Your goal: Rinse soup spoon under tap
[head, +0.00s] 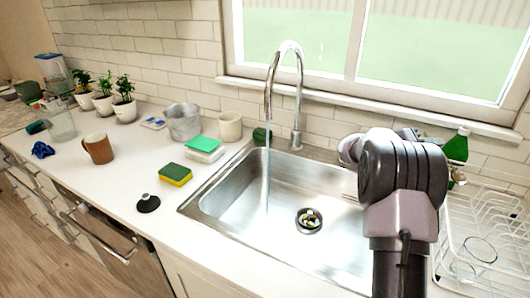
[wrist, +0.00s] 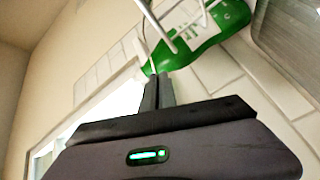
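The tap (head: 283,75) is a tall curved metal spout at the back of the sink. A thin stream of water (head: 267,165) runs from it into the steel sink basin (head: 235,205). My gripper (wrist: 157,78) shows in the wrist view with its two dark fingers close together. A thin pale strip shows at the fingertips, but I cannot tell whether it is held. In the head view my arm covers the right part of the sink and hides my gripper. I cannot clearly make out a soup spoon in either view.
A green bottle (head: 457,147) stands at the back right, also close beyond my fingers in the wrist view (wrist: 205,35). A white wire dish rack (head: 450,245) with a glass is at the right. A sponge (head: 175,174), mug (head: 98,148) and metal pot (head: 184,122) stand on the left counter.

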